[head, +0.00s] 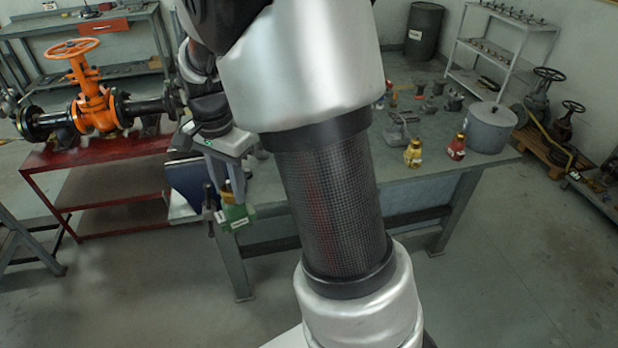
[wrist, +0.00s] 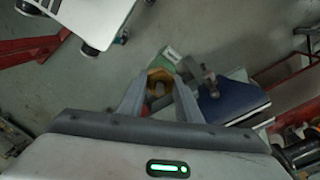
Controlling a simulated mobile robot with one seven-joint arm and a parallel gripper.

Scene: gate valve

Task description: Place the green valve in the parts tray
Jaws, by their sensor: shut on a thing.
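My gripper (head: 226,186) is at the left end of the grey workbench, pointing down. It is shut on the green valve (head: 238,214), which hangs in the air beside the bench edge. The valve has a green body with a white label and a yellow upper part. In the wrist view my gripper (wrist: 160,80) has its fingers on either side of the yellow hexagonal part. The green body (wrist: 173,54) shows beyond the fingertips, above the floor. I cannot make out the parts tray for certain; my arm hides the middle of the bench.
The grey workbench (head: 400,180) carries a yellow valve (head: 414,152), a red valve (head: 457,147), a grey pot (head: 489,127) and several small metal parts. A blue vise-like object (head: 190,183) is close by my gripper. A red stand (head: 110,150) holds a large orange gate valve (head: 92,98).

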